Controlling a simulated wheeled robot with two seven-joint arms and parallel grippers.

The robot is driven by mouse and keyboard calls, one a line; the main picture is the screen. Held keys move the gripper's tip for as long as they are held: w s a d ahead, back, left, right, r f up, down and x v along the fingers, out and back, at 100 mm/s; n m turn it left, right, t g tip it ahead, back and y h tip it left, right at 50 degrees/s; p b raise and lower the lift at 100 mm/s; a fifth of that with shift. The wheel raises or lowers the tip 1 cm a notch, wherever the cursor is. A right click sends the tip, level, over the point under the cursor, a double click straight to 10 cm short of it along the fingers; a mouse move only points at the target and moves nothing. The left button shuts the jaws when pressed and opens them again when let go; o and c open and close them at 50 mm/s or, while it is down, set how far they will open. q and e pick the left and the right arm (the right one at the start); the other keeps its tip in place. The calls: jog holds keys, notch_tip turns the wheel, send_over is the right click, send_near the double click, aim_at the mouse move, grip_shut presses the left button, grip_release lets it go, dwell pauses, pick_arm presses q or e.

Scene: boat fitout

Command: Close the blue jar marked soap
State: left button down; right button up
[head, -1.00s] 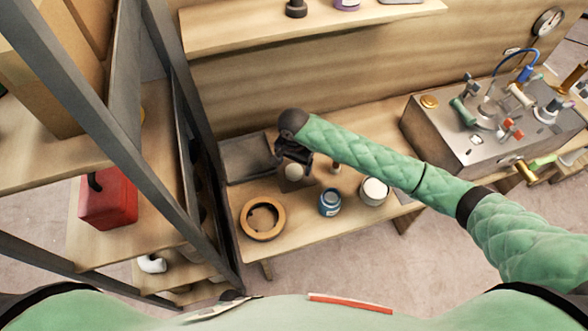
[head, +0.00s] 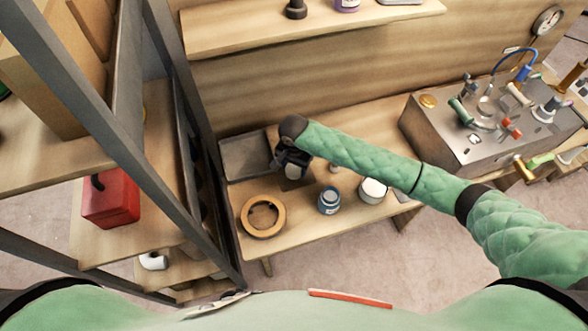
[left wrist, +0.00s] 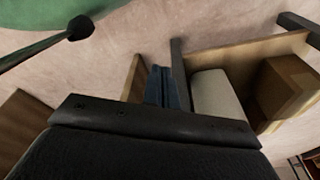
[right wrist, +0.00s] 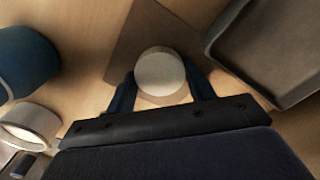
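The blue jar (head: 329,201) stands upright on the bench, with a pale patch on its front; I cannot read the marking. Its side shows at the left of the right wrist view (right wrist: 24,62). A pale round piece that looks like a lid (right wrist: 160,72) lies on a dark square (right wrist: 150,30). My right gripper (head: 291,168) is low over this piece. In the right wrist view its fingers (right wrist: 160,80) stand apart on either side of it, very close; no clear grip shows. My left gripper (left wrist: 163,85) is away from the bench, its fingers together and empty.
A white jar (head: 374,191) stands right of the blue jar, a wooden ring (head: 246,219) to the left. A grey tray (head: 240,143) lies behind the ring. A metal box with fittings (head: 465,150) stands at the right. A shelf rack with a red can (head: 112,203) is on the left.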

aim_at(294, 169)
jog(key=shift+r, duration=0.1)
